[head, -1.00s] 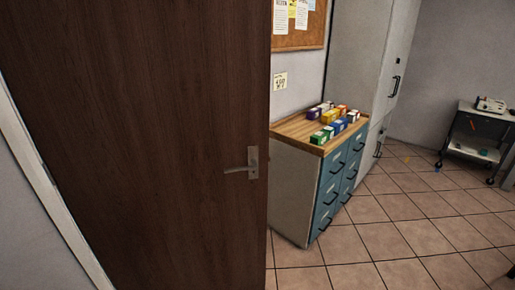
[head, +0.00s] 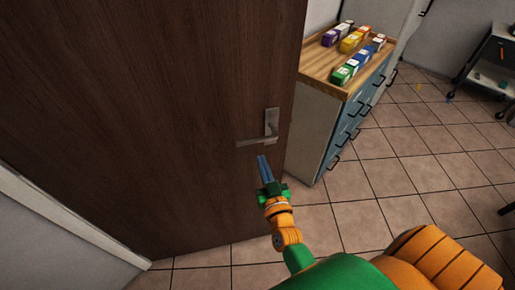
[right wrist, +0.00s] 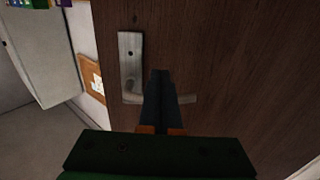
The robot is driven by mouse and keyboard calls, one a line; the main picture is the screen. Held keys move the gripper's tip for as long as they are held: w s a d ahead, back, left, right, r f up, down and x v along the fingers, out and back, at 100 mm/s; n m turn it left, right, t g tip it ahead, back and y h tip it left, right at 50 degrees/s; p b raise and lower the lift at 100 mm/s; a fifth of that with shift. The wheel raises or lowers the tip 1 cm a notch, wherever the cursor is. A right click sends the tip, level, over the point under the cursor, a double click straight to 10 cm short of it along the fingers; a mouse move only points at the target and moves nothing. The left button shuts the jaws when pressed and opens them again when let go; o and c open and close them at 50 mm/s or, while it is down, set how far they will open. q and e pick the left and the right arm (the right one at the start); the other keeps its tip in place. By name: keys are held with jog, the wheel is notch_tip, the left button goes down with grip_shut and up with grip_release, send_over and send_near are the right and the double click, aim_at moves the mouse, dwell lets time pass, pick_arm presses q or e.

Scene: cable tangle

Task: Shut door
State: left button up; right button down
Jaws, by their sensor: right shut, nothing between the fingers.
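The dark brown wooden door (head: 150,110) stands open and fills the left of the head view. Its metal lever handle (head: 262,138) is near the door's free edge; the handle also shows in the right wrist view (right wrist: 131,65). My right gripper (head: 263,160) is shut and empty, its fingers pointing at the door just below the lever. In the right wrist view the closed fingers (right wrist: 159,90) overlap the lever's middle; I cannot tell whether they touch it. My left gripper is not in view.
A cabinet with a wooden top (head: 327,68) and blue drawers stands just beyond the door's free edge, with several small coloured boxes on it. A dark cart (head: 490,70) is at the far right. The door frame (head: 70,220) is at left.

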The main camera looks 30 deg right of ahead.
jog(key=shift+b+x, duration=1.2)
jog(key=shift+x, duration=2.25)
jog(key=shift+f, duration=0.1)
jog(key=shift+w, duration=0.1)
